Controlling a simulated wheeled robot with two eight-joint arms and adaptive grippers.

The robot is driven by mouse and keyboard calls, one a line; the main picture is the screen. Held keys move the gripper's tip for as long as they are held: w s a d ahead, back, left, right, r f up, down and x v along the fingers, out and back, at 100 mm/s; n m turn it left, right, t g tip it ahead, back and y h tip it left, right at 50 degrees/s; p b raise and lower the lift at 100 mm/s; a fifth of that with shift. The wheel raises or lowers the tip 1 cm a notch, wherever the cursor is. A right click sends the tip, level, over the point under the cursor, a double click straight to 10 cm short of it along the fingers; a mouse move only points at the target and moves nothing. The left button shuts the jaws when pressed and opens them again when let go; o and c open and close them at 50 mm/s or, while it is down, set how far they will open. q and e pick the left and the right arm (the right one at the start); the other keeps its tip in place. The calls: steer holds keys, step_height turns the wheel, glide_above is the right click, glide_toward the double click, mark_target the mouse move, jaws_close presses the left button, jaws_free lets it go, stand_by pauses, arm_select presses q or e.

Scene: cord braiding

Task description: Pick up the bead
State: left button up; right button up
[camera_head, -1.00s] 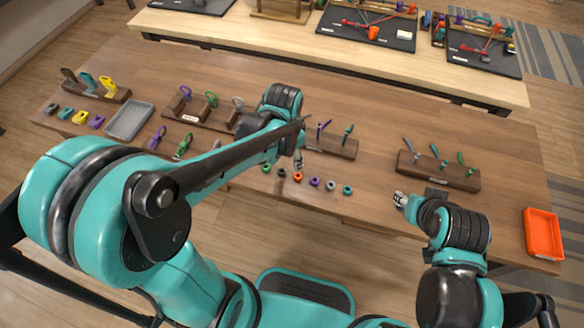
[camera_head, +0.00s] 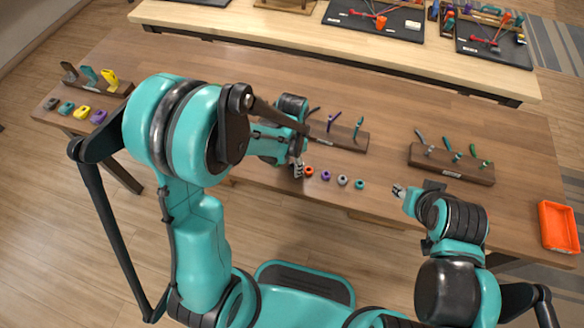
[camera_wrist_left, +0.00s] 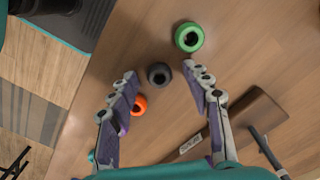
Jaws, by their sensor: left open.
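Several ring-shaped beads lie in a row on the wooden table. In the left wrist view, a dark grey bead (camera_wrist_left: 159,75) lies in line with the gap between my left gripper's fingertips, with a green bead (camera_wrist_left: 189,37) beyond it. An orange bead (camera_wrist_left: 138,106) shows beside the left finger. My left gripper (camera_head: 297,168) is open and empty near the table's front edge; I cannot tell its exact height. In the head view, the orange bead (camera_head: 309,171), a purple bead (camera_head: 326,175), a light grey bead (camera_head: 342,180) and a teal bead (camera_head: 360,184) lie to its right. My right gripper (camera_head: 399,190) is small there; its jaw state is unclear.
Wooden tool racks stand behind the beads, one in the middle (camera_head: 350,140) and one at right (camera_head: 450,164). An orange tray (camera_head: 558,227) lies at the far right. Several coloured pieces and another rack (camera_head: 95,85) are at the left. A second table stands behind.

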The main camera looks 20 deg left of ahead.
arm_select(q)
steer(key=shift+r, duration=0.1)
steer(key=shift+c, duration=0.6)
steer(key=c, duration=0.6)
steer(key=shift+c, duration=0.2)
steer(key=shift+r, duration=0.15)
steer(key=shift+r, duration=0.25)
step_height(320, 180, up, 4)
steer(key=shift+f+p, duration=0.1)
steer(key=shift+p, duration=1.15)
steer(key=w+d+r+p, duration=0.3)
steer(key=w+d+r, duration=0.2)
steer(key=d, duration=0.5)
steer(key=shift+w+r, duration=0.35)
steer(key=shift+r, duration=0.4)
